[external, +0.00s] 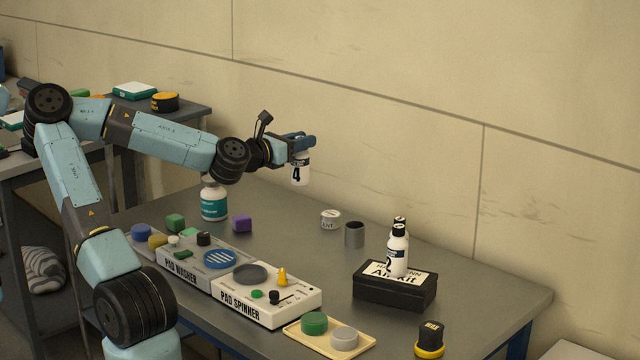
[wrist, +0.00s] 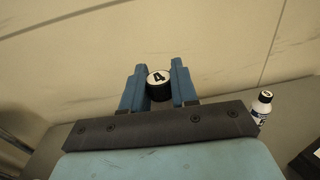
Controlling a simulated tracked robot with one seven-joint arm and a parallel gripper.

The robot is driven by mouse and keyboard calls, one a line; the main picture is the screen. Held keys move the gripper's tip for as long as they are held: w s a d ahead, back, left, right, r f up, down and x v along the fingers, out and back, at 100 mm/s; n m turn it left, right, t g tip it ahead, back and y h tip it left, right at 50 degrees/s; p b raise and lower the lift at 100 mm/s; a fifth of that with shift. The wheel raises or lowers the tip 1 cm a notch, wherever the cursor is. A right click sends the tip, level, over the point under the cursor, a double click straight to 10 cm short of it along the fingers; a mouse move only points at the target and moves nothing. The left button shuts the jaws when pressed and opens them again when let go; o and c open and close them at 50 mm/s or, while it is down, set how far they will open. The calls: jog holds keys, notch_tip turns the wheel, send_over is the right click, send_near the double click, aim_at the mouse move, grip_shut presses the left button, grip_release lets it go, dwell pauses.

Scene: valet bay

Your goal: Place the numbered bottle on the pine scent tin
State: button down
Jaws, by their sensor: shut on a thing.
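My gripper (external: 302,143) is shut on a white bottle (external: 300,172) with a black number 4 on its side, held upright in the air above the back of the table. In the wrist view its dark cap (wrist: 159,90), with a 4 on the white top, sits between the two blue fingers (wrist: 158,68). A small pale round tin (external: 330,219), its label partly legible as "ENT", stands on the table below and right of the held bottle. I cannot read "pine" on it. The held bottle is clear of the tin.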

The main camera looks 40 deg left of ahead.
jog(key=w+a+f, duration=0.2)
jog(key=w+f, duration=1.1)
jog(key=shift+w+a, duration=0.25)
jog(key=shift+a, duration=0.05)
jog(key=c, duration=0.9)
grip_release()
jog(key=shift+f, duration=0.1)
jog(key=shift+o, duration=0.2)
jog(key=s, duration=1.2)
jog(key=shift+a, duration=0.45)
